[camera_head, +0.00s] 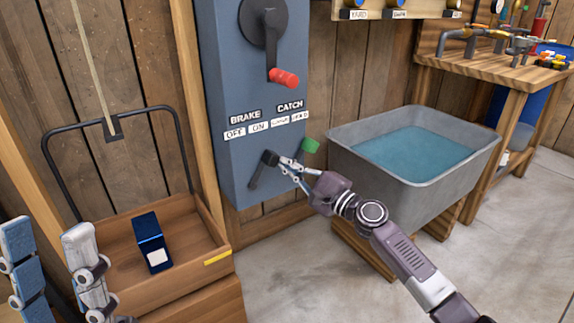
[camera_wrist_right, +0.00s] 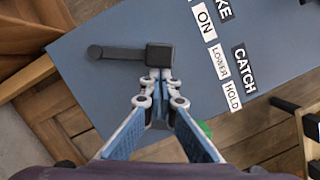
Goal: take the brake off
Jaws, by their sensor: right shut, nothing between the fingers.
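The black brake lever (camera_head: 262,170) is on the front of the grey-blue box, below the BRAKE label (camera_head: 244,117) with its OFF and ON plates. Its block-shaped grip is up and leans right, roughly under ON; its other end is lower left. In the wrist view the lever (camera_wrist_right: 120,53) lies across the top. My right gripper (camera_head: 284,164) is shut and empty, its fingertips (camera_wrist_right: 160,76) at the grip's edge; I cannot tell if they touch. My left gripper (camera_head: 52,245) is at the lower left, open and empty, away from the lever.
A green-knobbed catch lever (camera_head: 309,146) is right of my right gripper. A red-handled crank (camera_head: 284,77) is above the labels. A wooden tray (camera_head: 190,273) with a blue box (camera_head: 152,242) hangs at left. A water-filled tub (camera_head: 345,155) stands at right.

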